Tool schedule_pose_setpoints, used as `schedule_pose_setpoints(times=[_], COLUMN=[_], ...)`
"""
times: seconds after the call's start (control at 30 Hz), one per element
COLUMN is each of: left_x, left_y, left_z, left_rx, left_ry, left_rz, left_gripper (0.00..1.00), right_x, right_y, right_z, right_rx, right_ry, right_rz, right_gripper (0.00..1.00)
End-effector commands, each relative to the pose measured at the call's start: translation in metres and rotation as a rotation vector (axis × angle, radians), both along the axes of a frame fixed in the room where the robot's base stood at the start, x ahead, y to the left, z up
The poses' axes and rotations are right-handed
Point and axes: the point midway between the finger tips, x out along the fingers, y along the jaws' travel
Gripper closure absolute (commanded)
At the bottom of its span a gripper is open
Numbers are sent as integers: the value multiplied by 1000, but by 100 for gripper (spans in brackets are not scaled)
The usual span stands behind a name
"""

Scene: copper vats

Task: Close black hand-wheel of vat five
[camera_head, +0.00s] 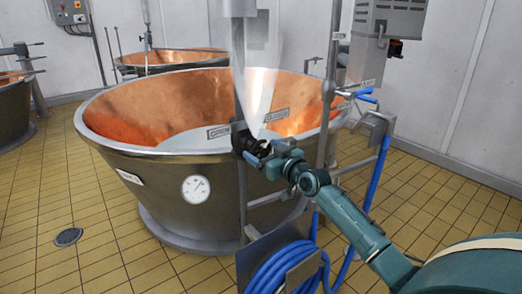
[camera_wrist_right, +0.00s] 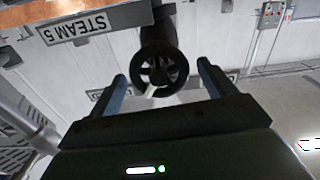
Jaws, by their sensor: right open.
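The black hand-wheel (camera_head: 243,141) sits on the upright steam pipe (camera_head: 239,70) at the near rim of the large copper vat (camera_head: 150,175). In the right wrist view the spoked hand-wheel (camera_wrist_right: 163,72) faces me, beside a sign reading STEAM 5 (camera_wrist_right: 88,25), upside down. My right gripper (camera_head: 262,153) is at the wheel in the head view. In the wrist view its two fingers stand apart, one on either side of the wheel (camera_wrist_right: 164,80), with gaps showing. Contact is not visible. A whitish plume (camera_head: 262,95) shows beside the pipe. My left gripper is not in view.
OPEN (camera_head: 218,131) and CLOSED (camera_head: 277,115) signs show behind the wheel. A coiled blue hose (camera_head: 285,270) hangs below. A second pipe (camera_head: 326,130) and blue-handled valve (camera_head: 362,95) stand right. The tiled floor (camera_head: 45,205) at left is mostly clear, with a drain (camera_head: 68,237).

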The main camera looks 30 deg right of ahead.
Motion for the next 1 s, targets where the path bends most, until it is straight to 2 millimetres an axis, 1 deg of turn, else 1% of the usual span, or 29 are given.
schedule_pose_setpoints(times=[0.03,0.1,0.2,0.5,1.0], left_x=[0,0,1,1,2], left_y=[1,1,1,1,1], left_z=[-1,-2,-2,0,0], left_rx=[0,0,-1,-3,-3], left_ry=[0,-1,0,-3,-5], left_rz=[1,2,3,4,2], left_gripper=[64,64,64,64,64], right_x=[6,11,15,16,16], right_y=[0,1,1,2,1], right_z=[0,0,0,0,0], right_rx=[2,1,0,0,0], right_ry=[-1,-2,0,0,1], right_rz=[0,0,0,1,0], right_gripper=[18,18,18,18,59])
